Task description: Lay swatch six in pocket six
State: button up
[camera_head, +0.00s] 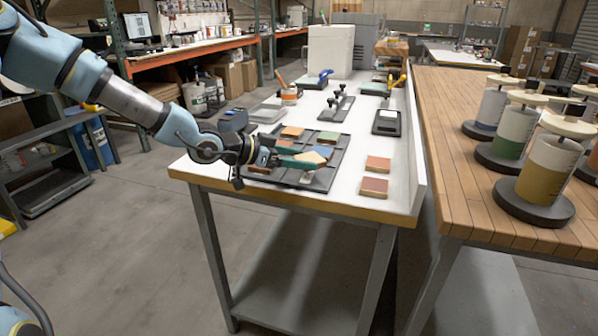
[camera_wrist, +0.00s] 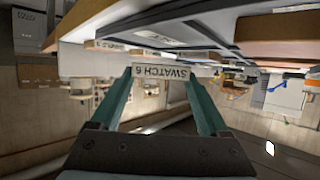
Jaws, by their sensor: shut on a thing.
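My gripper (camera_head: 301,161) reaches in from the left over the dark pocket tray (camera_head: 328,171) near the white table's front end. Its teal fingers are shut on swatch six, a tan-topped block (camera_head: 313,156). In the wrist view, the white edge of swatch six (camera_wrist: 160,72), labelled SWATCH 6, lies between my fingertips (camera_wrist: 162,82). I cannot tell whether it touches the tray. Orange-brown (camera_head: 292,132) and green (camera_head: 328,137) swatches lie in the tray's far part. The pocket under my gripper is partly hidden, and pocket numbers are unreadable.
Two reddish swatches (camera_head: 377,163) (camera_head: 374,187) lie on the white table right of the tray. Beyond the tray are a dark stand with knobs (camera_head: 339,104) and a dark-framed device (camera_head: 387,122). A raised white edge (camera_head: 414,150) borders the table's right side.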

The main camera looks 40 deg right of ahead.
jog(key=shift+f, duration=1.5)
jog(key=shift+f, duration=0.15)
jog(key=o, duration=1.2)
jog(key=shift+r, duration=0.2)
jog(key=p+v, duration=0.1)
jog(key=v, duration=1.1)
